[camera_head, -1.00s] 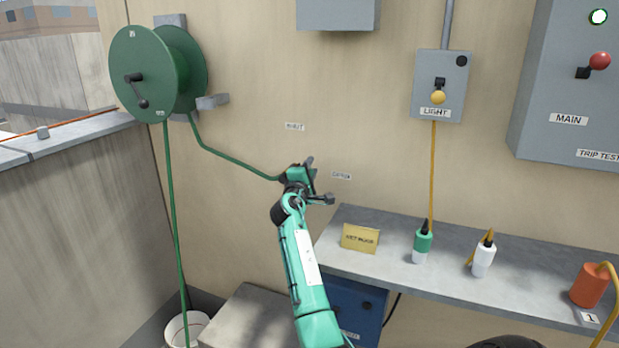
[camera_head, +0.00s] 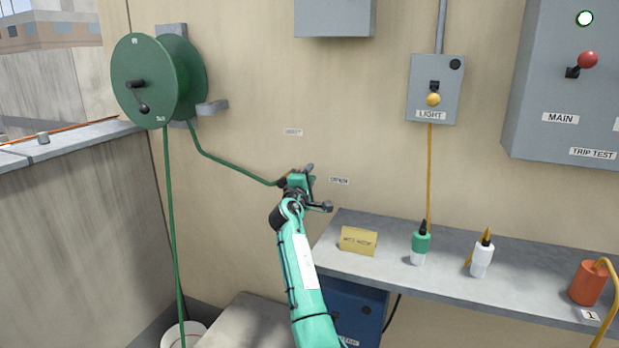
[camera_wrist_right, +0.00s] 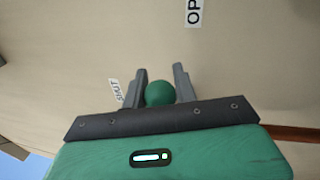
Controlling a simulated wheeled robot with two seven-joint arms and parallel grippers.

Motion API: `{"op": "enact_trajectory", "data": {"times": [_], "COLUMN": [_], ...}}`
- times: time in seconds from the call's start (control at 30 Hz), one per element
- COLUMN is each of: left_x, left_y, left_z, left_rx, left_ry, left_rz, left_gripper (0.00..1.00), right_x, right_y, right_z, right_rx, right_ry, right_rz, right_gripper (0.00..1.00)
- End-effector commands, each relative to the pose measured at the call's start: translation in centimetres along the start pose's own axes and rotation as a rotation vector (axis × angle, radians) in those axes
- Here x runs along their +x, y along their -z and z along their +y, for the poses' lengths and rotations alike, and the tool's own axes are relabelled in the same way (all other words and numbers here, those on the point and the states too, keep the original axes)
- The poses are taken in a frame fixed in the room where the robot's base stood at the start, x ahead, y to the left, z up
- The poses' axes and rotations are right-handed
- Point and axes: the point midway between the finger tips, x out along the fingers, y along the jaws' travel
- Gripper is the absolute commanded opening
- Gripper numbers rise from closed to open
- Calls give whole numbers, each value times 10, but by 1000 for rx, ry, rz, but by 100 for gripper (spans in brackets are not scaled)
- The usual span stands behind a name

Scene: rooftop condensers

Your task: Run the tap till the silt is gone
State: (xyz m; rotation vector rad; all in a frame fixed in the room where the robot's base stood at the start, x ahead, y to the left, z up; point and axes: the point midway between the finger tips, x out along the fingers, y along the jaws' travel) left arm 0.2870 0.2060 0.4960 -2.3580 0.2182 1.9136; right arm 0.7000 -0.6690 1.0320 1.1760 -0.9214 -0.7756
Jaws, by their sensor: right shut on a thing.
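My right gripper (camera_head: 302,176) is at the wall tap and is shut on the tap's round green knob (camera_wrist_right: 159,93), which shows between its two fingers in the right wrist view. A label reading SHUT (camera_wrist_right: 116,90) is left of the knob there, and one reading OPEN (camera_wrist_right: 194,12) is above it. The gripper hides most of the tap in the head view. A green hose (camera_head: 235,163) runs from the tap to the green reel (camera_head: 143,83), and another length hangs down to a white bucket (camera_head: 185,338). I cannot see any water. My left gripper is out of view.
A grey shelf (camera_head: 385,266) at right carries a yellow sign (camera_head: 358,241), a green-topped bottle (camera_head: 420,246), a white bottle (camera_head: 482,259) and an orange canister (camera_head: 587,283). Above it are the LIGHT box (camera_head: 418,80) and the MAIN cabinet (camera_head: 545,90). A blue box (camera_head: 362,309) is under the shelf.

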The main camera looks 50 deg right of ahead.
Motion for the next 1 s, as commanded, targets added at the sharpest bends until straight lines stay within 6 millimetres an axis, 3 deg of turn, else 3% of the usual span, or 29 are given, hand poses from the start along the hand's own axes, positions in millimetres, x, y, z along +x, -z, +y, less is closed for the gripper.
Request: {"op": "enact_trajectory", "data": {"times": [0.1, 0.13, 0.23, 0.53, 0.67, 1.0], "left_x": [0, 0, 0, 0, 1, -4], "left_y": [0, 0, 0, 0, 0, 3], "left_z": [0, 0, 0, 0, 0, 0], "left_rx": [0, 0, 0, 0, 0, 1], "left_ry": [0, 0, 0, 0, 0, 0], "left_rz": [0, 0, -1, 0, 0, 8], "left_gripper": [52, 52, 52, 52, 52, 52], "right_x": [0, 0, 0, -1, -12, -85], "right_y": [0, 0, 0, 0, 1, 1], "right_z": [0, 0, 0, 0, -1, -2], "right_rx": [0, 0, 0, -1, -2, 1], "right_ry": [0, 0, 0, 0, 0, 1], "right_rz": [0, 0, 0, 1, 1, 3], "right_gripper": [0, 30, 50, 50, 50, 50]}}
